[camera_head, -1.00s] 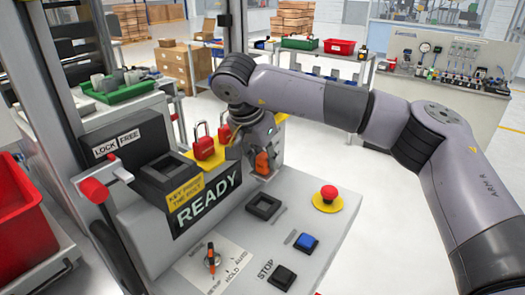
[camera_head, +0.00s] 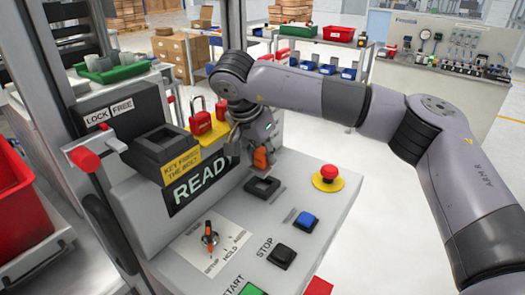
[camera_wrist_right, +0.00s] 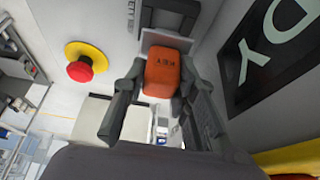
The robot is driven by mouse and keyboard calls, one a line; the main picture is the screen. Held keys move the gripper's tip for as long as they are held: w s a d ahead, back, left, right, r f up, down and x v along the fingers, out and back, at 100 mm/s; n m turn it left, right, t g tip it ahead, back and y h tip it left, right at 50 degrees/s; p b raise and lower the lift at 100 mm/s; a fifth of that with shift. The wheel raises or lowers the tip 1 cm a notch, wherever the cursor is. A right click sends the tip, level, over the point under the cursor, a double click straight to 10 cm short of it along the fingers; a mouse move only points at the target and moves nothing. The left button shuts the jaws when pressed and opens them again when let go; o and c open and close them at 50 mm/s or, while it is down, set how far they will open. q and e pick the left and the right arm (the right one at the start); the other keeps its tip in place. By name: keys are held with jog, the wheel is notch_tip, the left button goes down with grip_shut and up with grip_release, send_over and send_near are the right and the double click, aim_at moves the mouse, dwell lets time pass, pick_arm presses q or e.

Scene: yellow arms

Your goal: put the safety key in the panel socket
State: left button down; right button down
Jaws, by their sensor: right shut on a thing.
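The orange safety key (camera_head: 261,159) is held in my right gripper (camera_head: 256,150), above the sloping panel. The panel socket (camera_head: 262,187) is a black square frame just below the key in the head view. Part of it (camera_wrist_right: 170,14) shows at the top of the wrist view. I cannot tell whether key and socket touch. My left gripper is out of view.
A black lock housing (camera_head: 160,150) with a yellow key label stands left of the gripper, beside red padlocks (camera_head: 201,122). A red emergency button (camera_head: 328,176) on yellow, a blue button (camera_head: 306,220) and a selector switch (camera_head: 210,237) are on the panel around the socket.

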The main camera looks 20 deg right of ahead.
aim_at(262, 166)
jog(key=shift+f+b, duration=1.05)
jog(key=shift+f, duration=0.85)
jog(key=c, duration=1.2)
grip_release()
jog(key=shift+r, duration=0.1)
jog(key=shift+v, duration=3.95)
